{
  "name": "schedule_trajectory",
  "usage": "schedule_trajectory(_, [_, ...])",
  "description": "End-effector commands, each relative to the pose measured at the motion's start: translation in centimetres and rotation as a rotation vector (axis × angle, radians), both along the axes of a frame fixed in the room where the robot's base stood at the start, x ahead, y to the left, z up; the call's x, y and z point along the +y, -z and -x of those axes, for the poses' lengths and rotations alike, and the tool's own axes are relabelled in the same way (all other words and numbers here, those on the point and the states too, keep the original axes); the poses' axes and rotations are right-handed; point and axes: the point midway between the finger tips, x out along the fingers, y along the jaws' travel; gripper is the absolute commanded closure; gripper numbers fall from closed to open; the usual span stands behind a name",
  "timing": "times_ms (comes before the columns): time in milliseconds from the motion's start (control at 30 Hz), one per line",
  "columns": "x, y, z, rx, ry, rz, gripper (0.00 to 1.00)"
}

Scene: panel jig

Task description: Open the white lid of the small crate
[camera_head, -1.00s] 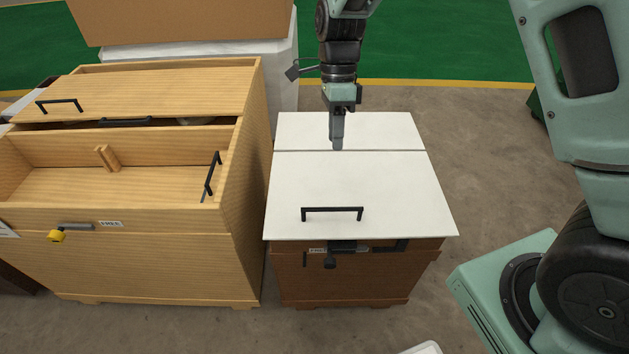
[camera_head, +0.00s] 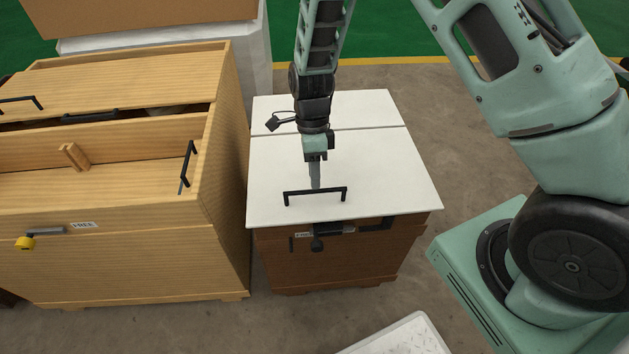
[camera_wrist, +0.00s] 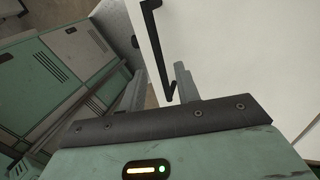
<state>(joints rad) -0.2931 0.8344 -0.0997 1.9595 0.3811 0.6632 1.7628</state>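The small brown crate (camera_head: 330,265) stands right of the larger wooden chest in the head view. Its white lid (camera_head: 390,180) lies flat and shut on top, with a black bar handle (camera_head: 316,191) near the front edge. My gripper (camera_head: 315,187) points down over the lid at the handle's middle. In the wrist view, my gripper (camera_wrist: 160,78) has its two fingers apart, and the black handle (camera_wrist: 158,45) shows between and beyond them. Whether the fingers touch the handle cannot be told. The white lid also fills the right of the wrist view (camera_wrist: 235,50).
A wooden chest (camera_head: 120,255) with an open-topped front compartment stands close on the left. A black latch (camera_head: 318,242) sits on the crate's front. A white object (camera_head: 405,338) lies at the bottom. Bare floor (camera_head: 470,150) shows to the right.

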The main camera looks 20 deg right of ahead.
Motion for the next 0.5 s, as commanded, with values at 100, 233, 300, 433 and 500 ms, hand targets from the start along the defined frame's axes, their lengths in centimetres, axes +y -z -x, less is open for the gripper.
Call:
schedule_trajectory(100, [0.1,1.5,0.5,0.002,0.001,0.001,0.68])
schedule_trajectory(233, [0.2,2.2,0.7,0.000,0.001,0.000,0.68])
schedule_trajectory(300, [0.2,2.3,0.7,0.001,0.001,0.000,0.68])
schedule_trajectory(433, [0.2,2.4,0.7,0.000,0.000,-0.001,0.68])
schedule_trajectory(500, [0.2,2.4,0.7,0.000,0.000,-0.001,0.68])
